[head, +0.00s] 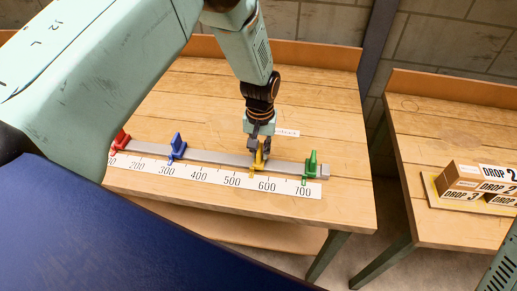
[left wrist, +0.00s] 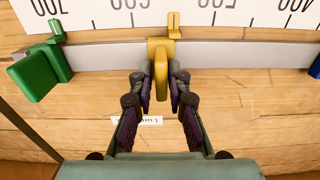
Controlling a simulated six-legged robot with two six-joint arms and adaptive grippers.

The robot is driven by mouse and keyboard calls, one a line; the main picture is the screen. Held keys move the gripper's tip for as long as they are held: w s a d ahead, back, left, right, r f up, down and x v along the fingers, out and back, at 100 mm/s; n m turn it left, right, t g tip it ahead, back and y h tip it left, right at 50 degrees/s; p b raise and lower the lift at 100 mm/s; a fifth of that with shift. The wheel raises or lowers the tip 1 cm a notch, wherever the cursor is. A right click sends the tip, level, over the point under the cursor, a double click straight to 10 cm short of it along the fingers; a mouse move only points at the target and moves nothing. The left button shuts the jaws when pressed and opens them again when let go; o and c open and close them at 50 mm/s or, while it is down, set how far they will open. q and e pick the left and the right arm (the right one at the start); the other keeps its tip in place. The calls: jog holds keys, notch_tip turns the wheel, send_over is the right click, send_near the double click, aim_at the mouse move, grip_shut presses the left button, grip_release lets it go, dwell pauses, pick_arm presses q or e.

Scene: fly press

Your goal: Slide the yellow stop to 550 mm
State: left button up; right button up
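The yellow stop (head: 259,159) sits on the grey rail (head: 208,157) above a white scale (head: 205,175). Its pointer stands between the 500 and 600 marks, near the middle. My left gripper (head: 262,143) comes down on the stop from above. In the left wrist view the fingers (left wrist: 162,85) lie along both sides of the yellow stop (left wrist: 161,53) and appear shut on its upright tab. Its yellow pointer (left wrist: 173,22) reaches over the scale's edge, between 600 and 500. My right gripper is not in view.
On the same rail are a green stop (head: 310,165) near 700, a blue stop (head: 177,147) near 300 and a red stop (head: 121,140) at the left. A second table (head: 440,130) at the right holds boxes (head: 478,180) labelled DROP. The bench (head: 330,120) behind the rail is mostly clear.

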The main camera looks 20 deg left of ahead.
pick_arm(q)
jog(key=shift+o, duration=1.4)
jog(key=shift+s+a, duration=0.1)
notch_tip(320, 180, up, 12)
